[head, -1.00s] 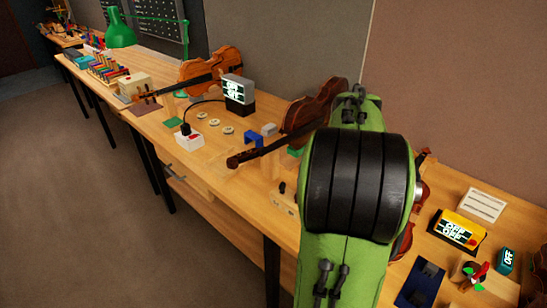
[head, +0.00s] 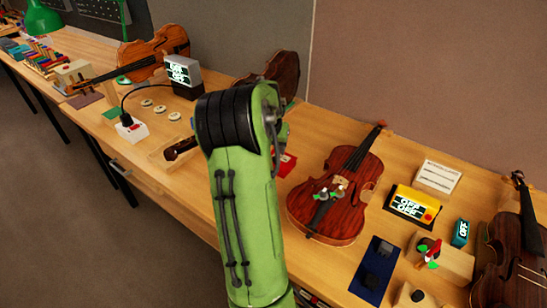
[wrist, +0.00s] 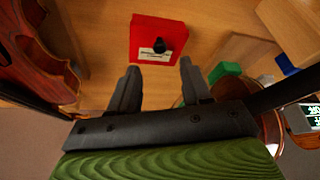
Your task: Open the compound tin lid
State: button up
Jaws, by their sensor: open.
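A red tin (wrist: 143,28) with a black knob (wrist: 159,45) and a white label (wrist: 153,56) sits on the wooden bench, top centre in the wrist view. Its lid looks shut. In the head view only a red part of it (head: 286,163) shows, beside my arm, which hides the rest. My gripper (wrist: 159,68) is open and empty in the wrist view. Its two fingers point toward the tin, with the knob between their lines and apart from them. In the head view the gripper is hidden behind my arm.
A violin (head: 338,192) lies right of the red tin. Further right are a yellow box (head: 414,205), a dark blue tray (head: 375,270) and another violin (head: 510,255). In the wrist view a green block (wrist: 224,71) and a blue block (wrist: 287,64) are near the right finger.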

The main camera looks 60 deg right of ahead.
aim_at(275, 158)
jog(key=x, duration=0.6)
jog(key=shift+d+f+b, duration=0.15)
jog(key=shift+f+b, duration=0.05)
jog(key=shift+b, duration=0.15)
grip_shut()
